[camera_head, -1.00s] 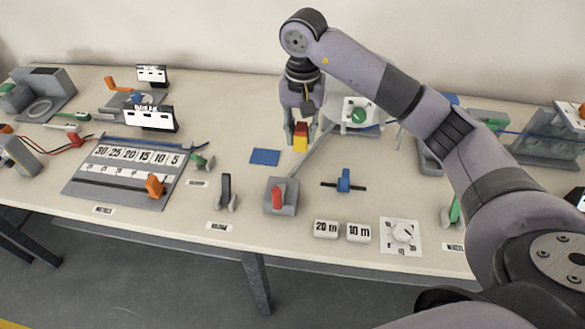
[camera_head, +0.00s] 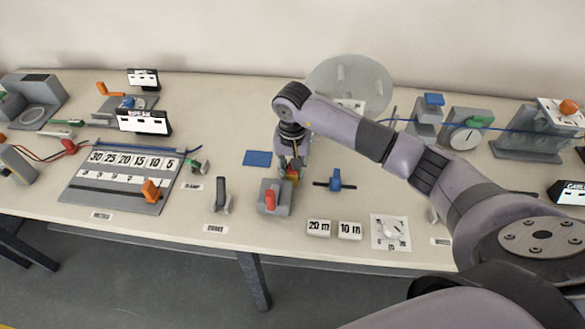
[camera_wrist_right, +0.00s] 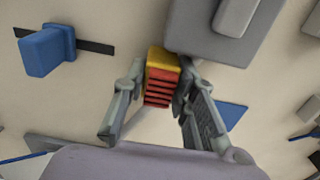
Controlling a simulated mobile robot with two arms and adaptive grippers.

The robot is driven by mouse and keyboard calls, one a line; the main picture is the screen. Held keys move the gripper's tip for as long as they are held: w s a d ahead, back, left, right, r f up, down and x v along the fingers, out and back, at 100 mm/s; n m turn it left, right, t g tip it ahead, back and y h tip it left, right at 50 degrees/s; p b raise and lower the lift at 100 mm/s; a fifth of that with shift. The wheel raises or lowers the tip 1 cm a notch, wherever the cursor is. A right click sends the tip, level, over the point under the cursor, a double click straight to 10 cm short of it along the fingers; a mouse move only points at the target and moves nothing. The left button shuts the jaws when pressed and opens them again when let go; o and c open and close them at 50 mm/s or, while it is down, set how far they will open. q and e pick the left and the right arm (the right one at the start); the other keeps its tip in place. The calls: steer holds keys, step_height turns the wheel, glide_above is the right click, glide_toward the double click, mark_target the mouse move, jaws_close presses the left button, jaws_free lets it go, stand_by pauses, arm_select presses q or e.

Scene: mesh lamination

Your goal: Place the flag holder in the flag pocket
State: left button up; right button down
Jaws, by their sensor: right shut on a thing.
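A yellow and red block, which looks like the flag holder, shows in the head view (camera_head: 292,174) and, with its dark ribs, in the wrist view (camera_wrist_right: 161,80). My right gripper (camera_head: 290,163) is shut on it; its fingers (camera_wrist_right: 160,92) are on either side of the block in the wrist view. The block is just behind and right of the grey block with a red lever (camera_head: 272,196), whose side also shows in the wrist view (camera_wrist_right: 195,22). I cannot tell which thing is the flag pocket or whether the held block touches the table. My left gripper is out of view.
A blue square (camera_head: 257,158) lies left of the gripper. A blue handle on a dark bar (camera_head: 335,180) stands close on the right. White blocks marked 20 m (camera_head: 318,228) and 10 m (camera_head: 349,230) are in front. A pale round disc (camera_head: 350,82) is behind my arm.

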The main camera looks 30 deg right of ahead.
steer(key=shift+f, duration=0.15)
steer(key=c, duration=1.3)
jaws_free()
